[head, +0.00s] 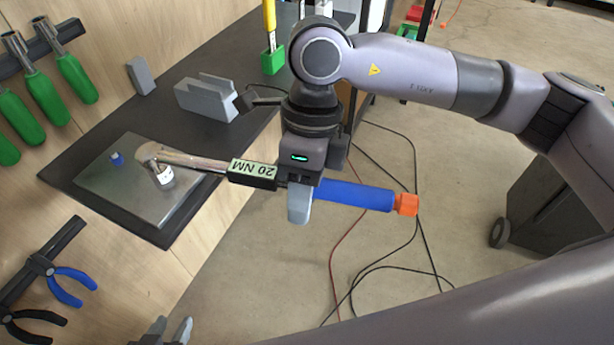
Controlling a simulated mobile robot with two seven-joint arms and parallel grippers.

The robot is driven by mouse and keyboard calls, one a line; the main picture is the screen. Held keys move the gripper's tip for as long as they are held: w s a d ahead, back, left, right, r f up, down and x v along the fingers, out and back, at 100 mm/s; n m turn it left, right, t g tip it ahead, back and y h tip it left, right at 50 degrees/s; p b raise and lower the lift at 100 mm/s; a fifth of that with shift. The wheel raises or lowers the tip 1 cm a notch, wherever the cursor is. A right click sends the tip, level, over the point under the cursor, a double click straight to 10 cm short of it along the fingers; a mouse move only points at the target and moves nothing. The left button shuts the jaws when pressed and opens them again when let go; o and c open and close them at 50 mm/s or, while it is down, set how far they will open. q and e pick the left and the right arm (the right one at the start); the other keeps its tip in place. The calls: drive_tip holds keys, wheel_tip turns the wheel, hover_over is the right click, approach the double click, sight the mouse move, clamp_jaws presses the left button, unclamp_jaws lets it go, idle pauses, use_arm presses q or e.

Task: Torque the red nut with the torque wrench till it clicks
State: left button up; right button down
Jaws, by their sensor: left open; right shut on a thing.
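The torque wrench (350,194) has a blue handle, an orange end cap, a "20 NM" label and a steel shaft. Its head (150,153) and socket (164,176) stand over the metal plate (120,195) on the bench. My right gripper (300,203) is shut on the wrench between label and blue grip, out past the bench edge. The red nut does not show; the socket may hide it. A small blue nut (117,158) sits on the plate, left of the wrench head. My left gripper (170,333) is open at the bottom edge, apart from the wrench.
A grey slotted block (205,97) and a grey piece (140,76) stand on the dark bench. Cables (385,262) lie on the floor.

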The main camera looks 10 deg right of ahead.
drive_tip(key=shift+s+a+m, duration=0.45)
drive_tip(key=shift+s+m, duration=0.05)
drive_tip(key=shift+s, duration=0.25)
drive_tip(key=w+d+n, duration=0.1)
drive_tip(key=w+n+b, duration=0.1)
drive_tip(key=w, duration=0.1)
drive_tip(key=w+d+n+b, duration=0.1)
drive_tip(key=w, duration=0.1)
drive_tip(key=shift+w+d+h, duration=0.15)
drive_tip(key=shift+d+h, duration=0.15)
